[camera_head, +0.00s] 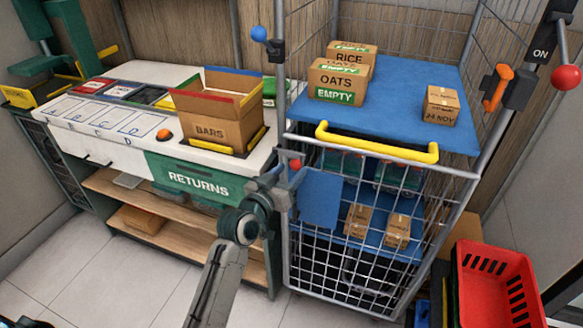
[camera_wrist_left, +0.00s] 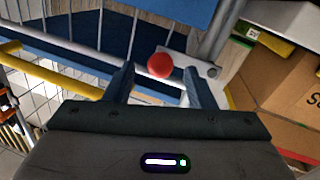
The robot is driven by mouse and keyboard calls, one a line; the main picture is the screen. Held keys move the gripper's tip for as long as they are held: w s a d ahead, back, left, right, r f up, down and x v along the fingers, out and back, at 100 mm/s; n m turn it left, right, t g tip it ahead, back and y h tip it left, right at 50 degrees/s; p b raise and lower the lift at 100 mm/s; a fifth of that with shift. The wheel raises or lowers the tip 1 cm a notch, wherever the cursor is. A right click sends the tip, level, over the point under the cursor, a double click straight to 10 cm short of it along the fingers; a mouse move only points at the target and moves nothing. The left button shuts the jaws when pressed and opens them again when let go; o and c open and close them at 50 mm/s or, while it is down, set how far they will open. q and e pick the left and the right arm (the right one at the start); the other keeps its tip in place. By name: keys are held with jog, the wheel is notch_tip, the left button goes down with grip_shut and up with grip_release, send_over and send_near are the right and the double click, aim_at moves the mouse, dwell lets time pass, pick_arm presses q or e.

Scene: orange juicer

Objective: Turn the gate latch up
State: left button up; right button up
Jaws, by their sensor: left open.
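The cage trolley's front gate (camera_head: 372,175) is a wire panel with a yellow handle bar (camera_head: 375,143) along its top. A small red knob (camera_head: 296,163) sits at the gate's left edge by the post, and it looks like the gate latch. My left gripper (camera_head: 285,180) is right at this knob. In the left wrist view, the red knob (camera_wrist_left: 160,66) shows between the spread fingers of my open gripper (camera_wrist_left: 158,84), with a grey metal plate behind it. I cannot tell whether the fingers touch the knob. My right gripper is out of view.
The blue shelf (camera_head: 405,85) holds several boxes. A blue knob (camera_head: 258,33) is on the left post, an orange lever (camera_head: 496,86) on the right. The returns counter (camera_head: 110,145), with a BARS box (camera_head: 215,130), stands left. A red crate (camera_head: 495,285) is at lower right.

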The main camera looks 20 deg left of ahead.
pick_arm(q)
jog(key=shift+x, duration=0.75)
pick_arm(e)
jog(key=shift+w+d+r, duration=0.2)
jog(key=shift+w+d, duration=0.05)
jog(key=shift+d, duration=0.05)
pick_arm(q)
jog(key=c, duration=0.9)
grip_shut()
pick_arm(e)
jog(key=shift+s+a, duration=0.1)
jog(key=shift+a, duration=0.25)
